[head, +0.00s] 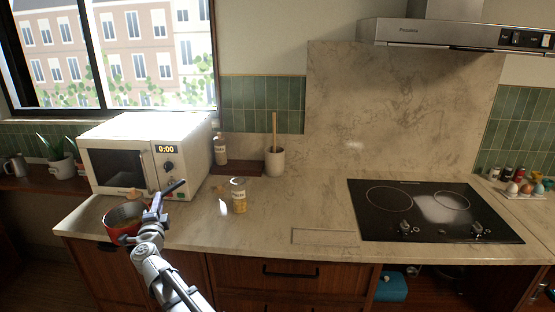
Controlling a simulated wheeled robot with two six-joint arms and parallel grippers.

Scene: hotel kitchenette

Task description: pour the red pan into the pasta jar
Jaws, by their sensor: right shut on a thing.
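The red pan (117,236) is at the left front of the counter, in front of the microwave, with its open top and something brownish inside showing. My right gripper (156,208) is shut on the pan at its right side, by the dark handle. I cannot tell whether the pan touches the counter. A clear jar (239,199) with a pale label and yellowish contents, apparently the pasta jar, stands upright on the counter to the right of the pan, apart from it. No lid shows on it clearly. My left gripper is not in view.
A white microwave (180,150) stands behind the pan. A second jar (220,150) and a utensil crock (275,162) stand by a dark wooden board (243,168) at the wall. The black cooktop (425,225) is at right. The counter between jar and cooktop is clear.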

